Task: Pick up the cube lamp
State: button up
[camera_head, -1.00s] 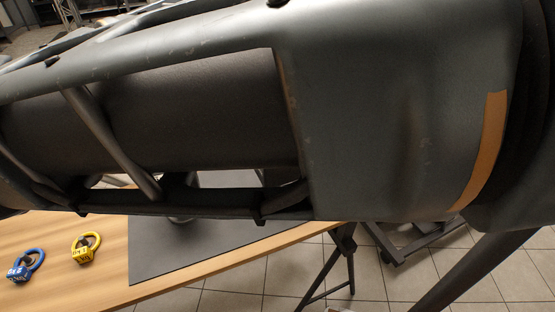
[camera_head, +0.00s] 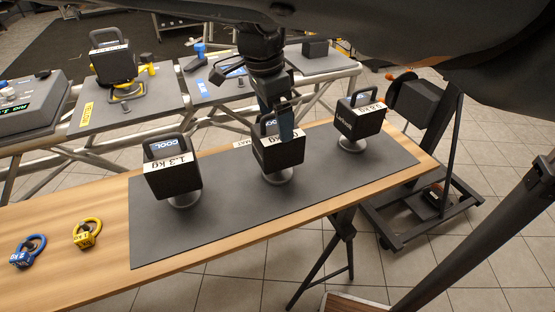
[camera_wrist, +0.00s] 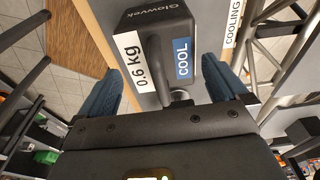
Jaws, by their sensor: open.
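Three dark cube lamps with top handles stand on round bases. The left one (camera_head: 173,181) reads 1.3 kg and COOL. The right one (camera_head: 360,121) has a white weight label. The middle one (camera_head: 285,158) stands under my gripper (camera_head: 284,132), which hides part of its top and labels. In the wrist view, a cube lamp (camera_wrist: 150,52) marked Glowvek, 0.6 kg and COOL lies between the two blue fingers of my open gripper (camera_wrist: 165,78). I cannot tell whether the fingers touch it.
The lamps stand on a dark mat (camera_head: 225,215) on a wooden table (camera_head: 105,272). Behind is a truss bench with another cube lamp (camera_head: 113,63) on a yellow-labelled mat. A black stand (camera_head: 420,215) is at the right.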

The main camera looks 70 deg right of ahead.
jog(key=shift+s+d+f, duration=0.1)
jog(key=shift+f, duration=0.85)
jog(key=shift+r, duration=0.1)
jog(key=c, duration=1.7)
